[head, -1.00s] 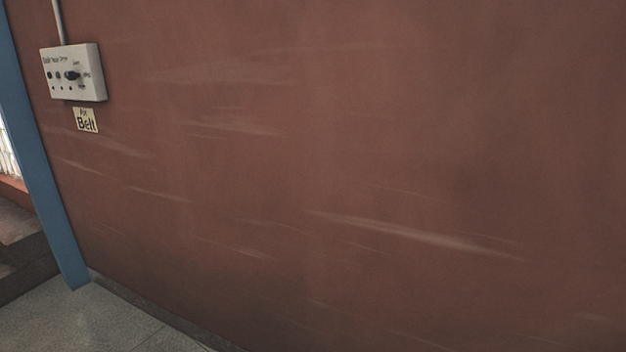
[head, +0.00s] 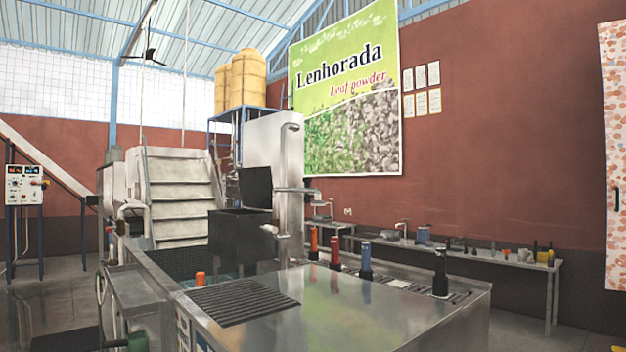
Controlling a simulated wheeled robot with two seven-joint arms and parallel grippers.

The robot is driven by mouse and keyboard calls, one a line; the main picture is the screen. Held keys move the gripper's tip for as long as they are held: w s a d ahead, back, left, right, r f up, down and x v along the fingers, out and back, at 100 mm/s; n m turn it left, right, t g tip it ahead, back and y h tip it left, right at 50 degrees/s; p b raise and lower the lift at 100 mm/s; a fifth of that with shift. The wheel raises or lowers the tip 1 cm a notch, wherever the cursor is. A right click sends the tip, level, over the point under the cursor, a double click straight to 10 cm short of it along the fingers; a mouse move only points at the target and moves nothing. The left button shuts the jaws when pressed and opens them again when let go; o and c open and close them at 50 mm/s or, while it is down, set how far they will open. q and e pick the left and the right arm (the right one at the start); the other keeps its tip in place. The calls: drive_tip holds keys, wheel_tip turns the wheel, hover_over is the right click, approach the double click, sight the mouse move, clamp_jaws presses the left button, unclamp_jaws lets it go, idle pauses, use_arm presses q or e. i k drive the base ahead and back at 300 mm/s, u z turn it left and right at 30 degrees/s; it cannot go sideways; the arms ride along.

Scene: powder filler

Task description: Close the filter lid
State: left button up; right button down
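A dark lid (head: 256,188) stands raised at the back of a dark open-topped box (head: 236,240) in the middle of the head view. This looks like the filter and its lid, but no label shows to confirm it. The box's inside is hardly visible. Neither of my grippers is in view.
A steel counter (head: 400,310) with several bottles and a dark grate (head: 240,300) fills the foreground. A stepped metal machine (head: 180,190) stands behind left. A control panel (head: 24,185) is at far left. Open floor (head: 45,290) shows at lower left.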

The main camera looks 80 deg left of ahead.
sight(256, 186)
drive_tip(key=u, duration=1.1)
drive_tip(key=i, duration=5.2)
drive_tip(key=u, duration=2.25)
drive_tip(key=i, duration=3.3)
drive_tip(key=u, duration=0.65)
drive_tip(key=i, duration=3.95)
